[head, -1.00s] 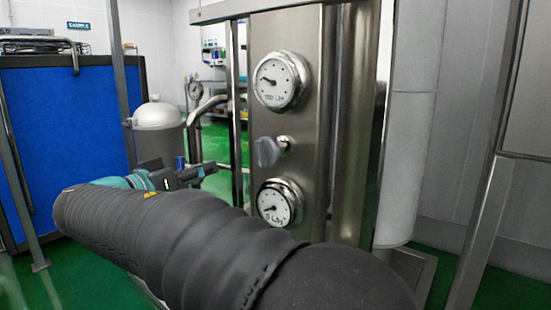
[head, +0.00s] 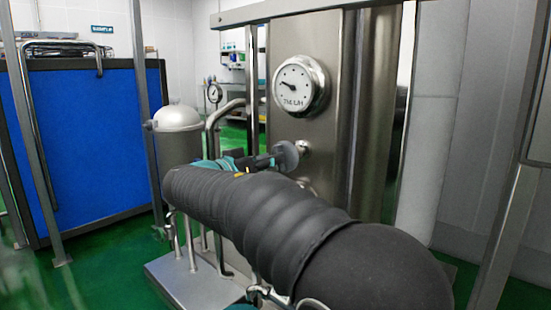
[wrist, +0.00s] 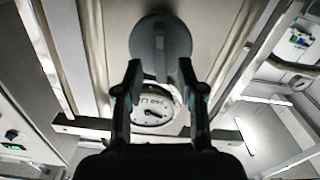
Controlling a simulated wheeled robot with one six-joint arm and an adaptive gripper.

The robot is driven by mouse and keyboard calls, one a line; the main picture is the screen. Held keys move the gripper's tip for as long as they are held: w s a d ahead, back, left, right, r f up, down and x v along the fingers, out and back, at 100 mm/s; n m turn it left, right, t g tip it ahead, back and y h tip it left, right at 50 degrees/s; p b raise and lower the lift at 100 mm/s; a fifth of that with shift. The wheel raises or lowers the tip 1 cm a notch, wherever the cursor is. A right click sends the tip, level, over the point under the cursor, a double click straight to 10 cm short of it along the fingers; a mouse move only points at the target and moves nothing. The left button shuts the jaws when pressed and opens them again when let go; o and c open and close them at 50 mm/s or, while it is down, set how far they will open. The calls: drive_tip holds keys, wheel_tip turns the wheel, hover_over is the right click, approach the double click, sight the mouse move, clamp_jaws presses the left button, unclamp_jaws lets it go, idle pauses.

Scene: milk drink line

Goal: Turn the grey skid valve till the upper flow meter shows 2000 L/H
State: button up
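The grey skid valve (head: 287,156) sticks out from the steel panel, below the upper flow meter (head: 299,86). The meter's needle points left, and its small readout seems to be a three-digit L/H figure near 750, too blurred to be sure. My gripper (head: 272,161) is at the valve, coming from the left. In the wrist view, the round valve knob (wrist: 160,38) with its bar lies ahead of my gripper (wrist: 160,68). The two fingers are apart, one on each side of the bar, with gaps visible. The upper meter (wrist: 153,108) shows there upside down.
My arm hides most of the lower flow meter; only a bit of its rim (head: 309,186) shows. Steel pipes (head: 212,135) and a domed grey vessel (head: 178,140) stand left of the panel. A blue panel (head: 90,145) is further left, with green floor between.

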drive_tip(key=shift+x, duration=0.85)
clamp_jaws()
drive_tip(key=shift+d, duration=0.1)
